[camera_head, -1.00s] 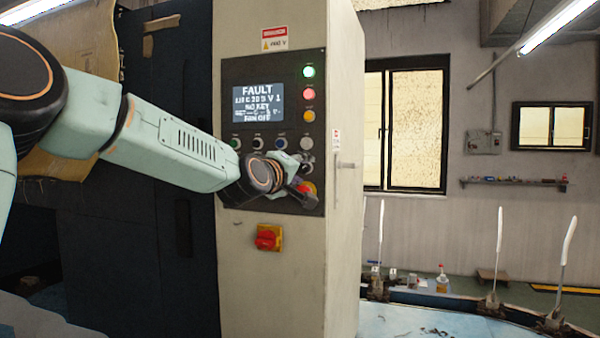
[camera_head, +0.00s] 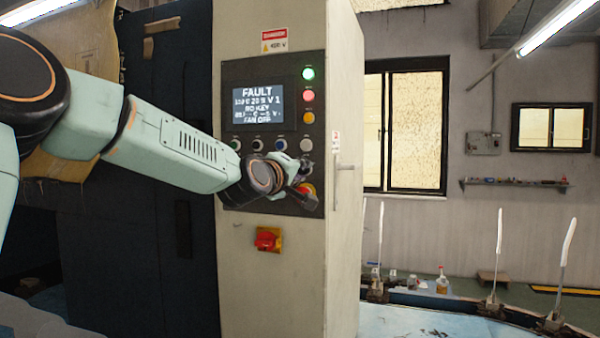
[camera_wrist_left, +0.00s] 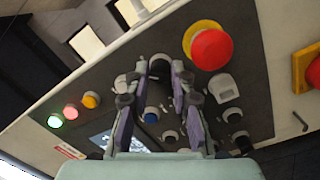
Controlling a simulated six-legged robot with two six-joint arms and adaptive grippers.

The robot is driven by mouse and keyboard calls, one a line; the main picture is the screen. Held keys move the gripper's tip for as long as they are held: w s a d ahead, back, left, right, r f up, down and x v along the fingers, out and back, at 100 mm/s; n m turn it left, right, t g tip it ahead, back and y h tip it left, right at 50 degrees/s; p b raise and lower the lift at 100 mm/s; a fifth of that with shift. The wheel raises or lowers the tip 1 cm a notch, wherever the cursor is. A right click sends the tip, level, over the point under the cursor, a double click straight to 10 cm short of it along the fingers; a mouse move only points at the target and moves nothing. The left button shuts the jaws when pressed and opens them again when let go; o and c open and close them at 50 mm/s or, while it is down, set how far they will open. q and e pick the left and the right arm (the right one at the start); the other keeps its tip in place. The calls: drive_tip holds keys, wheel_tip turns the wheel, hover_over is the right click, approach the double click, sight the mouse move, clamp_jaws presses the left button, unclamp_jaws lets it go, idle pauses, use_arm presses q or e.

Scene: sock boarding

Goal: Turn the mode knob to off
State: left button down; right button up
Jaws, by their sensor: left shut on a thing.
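The control panel (camera_head: 230,100) is a dark plate on the pale cabinet front. Its screen (camera_head: 256,106) reads FAULT, with FAN OFF on the last line. My left gripper (camera_head: 302,178) is at the panel's lower right, in front of the controls; in the left wrist view its two fingers (camera_wrist_left: 161,72) are closed around a small control, apparently the mode knob. The fingers hide most of that knob, so its pointer direction cannot be read. My right gripper is in neither view.
A red emergency button (camera_wrist_left: 212,48) on a yellow ring is close beside the fingers. A blue button (camera_wrist_left: 151,116) is near them. Below the panel is a red and yellow switch (camera_head: 267,239).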

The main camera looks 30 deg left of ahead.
use_arm(q)
drive_tip(key=shift+f, duration=0.1)
drive_tip(key=n+b, duration=0.3)
drive_tip(key=shift+f+b, duration=0.2)
drive_tip(key=shift+b, duration=0.15)
drive_tip(key=shift+d+n+t+b, duration=0.1)
drive_tip(key=shift+n+t+b, duration=0.2)
drive_tip(key=shift+n+b, duration=2.2)
drive_tip(key=shift+n+p, duration=0.35)
drive_tip(key=shift+n, duration=0.25)
drive_tip(key=c, duration=1.6)
unclamp_jaws()
drive_tip(key=o, duration=0.4)
drive_tip(key=shift+r, duration=0.15)
drive_tip(key=shift+o, duration=0.2)
drive_tip(key=shift+s+r, duration=0.1)
drive_tip(key=shift+r, duration=0.05)
